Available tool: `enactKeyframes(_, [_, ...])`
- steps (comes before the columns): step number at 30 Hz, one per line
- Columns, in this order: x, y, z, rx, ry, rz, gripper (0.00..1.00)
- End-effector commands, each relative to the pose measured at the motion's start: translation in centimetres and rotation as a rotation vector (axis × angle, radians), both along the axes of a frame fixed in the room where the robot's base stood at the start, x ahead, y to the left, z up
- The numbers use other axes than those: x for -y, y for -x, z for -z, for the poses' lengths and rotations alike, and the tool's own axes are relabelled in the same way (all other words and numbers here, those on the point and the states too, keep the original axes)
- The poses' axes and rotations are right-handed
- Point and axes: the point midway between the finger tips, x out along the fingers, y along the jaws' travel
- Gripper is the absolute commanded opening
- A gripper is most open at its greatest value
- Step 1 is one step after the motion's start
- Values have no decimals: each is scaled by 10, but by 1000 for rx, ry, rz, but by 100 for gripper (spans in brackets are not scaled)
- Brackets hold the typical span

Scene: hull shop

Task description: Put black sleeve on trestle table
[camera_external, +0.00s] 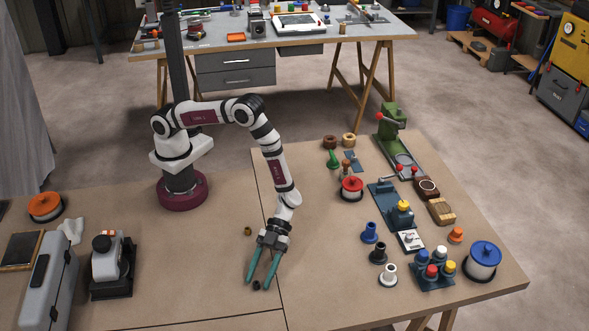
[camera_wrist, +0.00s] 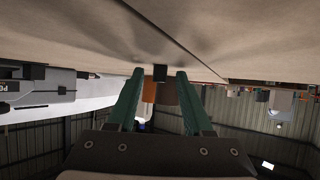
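A small black cylindrical piece (camera_external: 256,285), which may be the black sleeve, stands on the front bench between the fingertips of my gripper (camera_external: 260,285). In the wrist view the black piece (camera_wrist: 160,73) shows between the spread green fingers of my gripper (camera_wrist: 158,75), with gaps on both sides. My gripper is open and low over the bench. A flanged black piece (camera_external: 378,253) stands farther right; I cannot tell for sure which one is the sleeve. The trestle table (camera_external: 350,30) with wooden A-frame legs stands at the back.
A small brass-brown ring (camera_external: 248,231) lies behind my gripper. Blue (camera_external: 369,232) and white (camera_external: 388,275) flanged pieces stand at right, near a rack of coloured caps (camera_external: 433,275). A grey case (camera_external: 52,281) lies at left. The back table holds several tools and a tray (camera_external: 298,24).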

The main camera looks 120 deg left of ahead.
Motion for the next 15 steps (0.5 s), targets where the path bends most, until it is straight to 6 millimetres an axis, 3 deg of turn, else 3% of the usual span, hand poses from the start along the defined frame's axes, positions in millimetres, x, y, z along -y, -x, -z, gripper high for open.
enactKeyframes(5, [0, 0, -4, 2, 0, 0, 51])
enactKeyframes(15, [-75, 13, -45, 3, -1, -5, 51])
